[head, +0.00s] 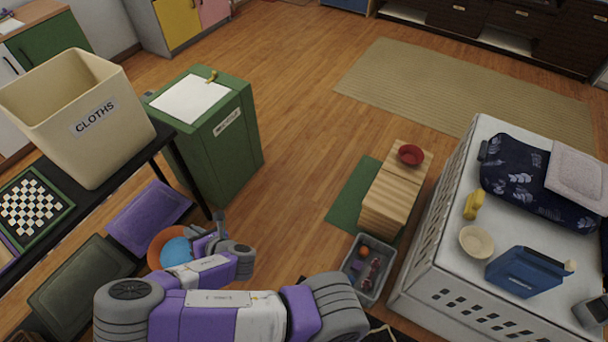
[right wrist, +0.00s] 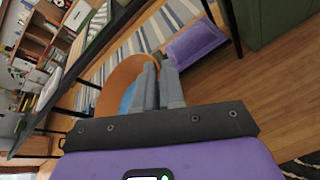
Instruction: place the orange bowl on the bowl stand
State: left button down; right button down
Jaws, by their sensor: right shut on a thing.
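The orange bowl (head: 156,243) is at the lower left in the head view, tilted, with a round blue area inside it. My right gripper (head: 213,238) is shut on its rim. In the right wrist view the two grey fingers (right wrist: 157,85) close on the orange bowl's edge (right wrist: 125,62). I cannot tell whether the blue area is its lining or a thing in it. A striped wooden block (head: 388,197) carries a small red bowl (head: 411,154); I cannot tell whether it is the bowl stand. My left gripper is not in view.
A cream cloths bin (head: 50,110) stands on a dark table at left, by a green cabinet (head: 215,140). A grey bin (head: 350,275) with small things sits near the block. A white crate-like table (head: 425,255) with a cream bowl (head: 476,243) is at right. Middle floor is clear.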

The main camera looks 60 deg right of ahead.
aim_at(393, 195)
jog(key=i, duration=1)
jog(key=z, duration=2.4)
jog(key=i, duration=2.3)
jog(key=z, duration=1.25)
